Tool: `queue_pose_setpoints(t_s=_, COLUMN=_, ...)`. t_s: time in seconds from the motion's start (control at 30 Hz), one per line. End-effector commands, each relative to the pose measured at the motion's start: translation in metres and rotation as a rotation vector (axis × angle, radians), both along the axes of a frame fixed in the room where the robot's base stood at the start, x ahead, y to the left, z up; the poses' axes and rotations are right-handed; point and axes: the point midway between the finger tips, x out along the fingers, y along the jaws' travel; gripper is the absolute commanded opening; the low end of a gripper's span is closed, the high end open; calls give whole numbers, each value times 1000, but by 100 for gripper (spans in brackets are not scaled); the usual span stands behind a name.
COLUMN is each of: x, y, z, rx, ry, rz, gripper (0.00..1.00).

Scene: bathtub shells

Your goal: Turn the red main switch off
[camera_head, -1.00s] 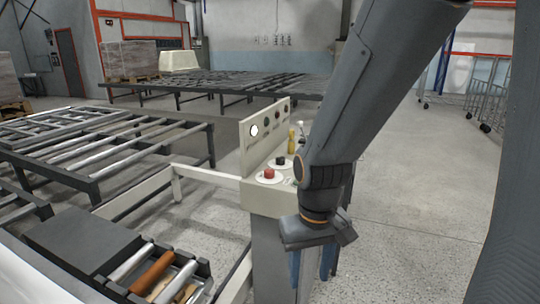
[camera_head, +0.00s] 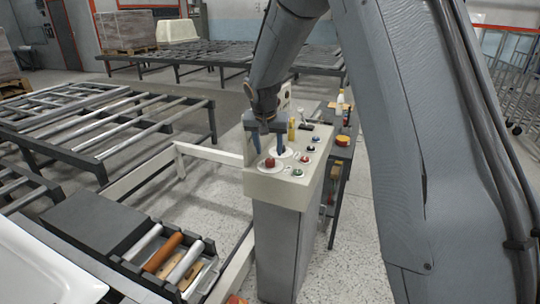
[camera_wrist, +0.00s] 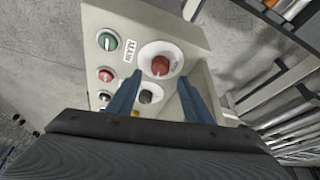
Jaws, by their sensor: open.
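The red main switch is a red knob (camera_head: 270,163) on a round white plate, on the sloped top of a cream control box (camera_head: 265,190). In the wrist view the red knob (camera_wrist: 160,66) sits beside a label reading "MAIN". My gripper (camera_head: 268,151) is over the panel with its blue fingers apart. In the wrist view the gripper (camera_wrist: 159,78) has one fingertip at each lower side of the knob. It is empty; I cannot tell whether the fingers touch the panel. A black knob (camera_wrist: 150,93) on another white plate lies between the fingers.
A green knob (camera_wrist: 107,41) and a smaller red knob (camera_wrist: 105,74) are near the main switch. A roller tray (camera_head: 165,258) lies at lower left.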

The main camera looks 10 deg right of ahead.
Motion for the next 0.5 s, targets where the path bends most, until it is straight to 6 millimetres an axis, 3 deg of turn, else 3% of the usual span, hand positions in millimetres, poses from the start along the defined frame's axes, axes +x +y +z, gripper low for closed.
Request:
queue_pose_setpoints(t_s=0.2, x=10, y=-5, z=-30, rx=0, ry=3, rz=1, gripper=46)
queue_pose_setpoints(t_s=0.5, x=18, y=-8, z=-48, rx=0, ry=1, rz=1, gripper=46)
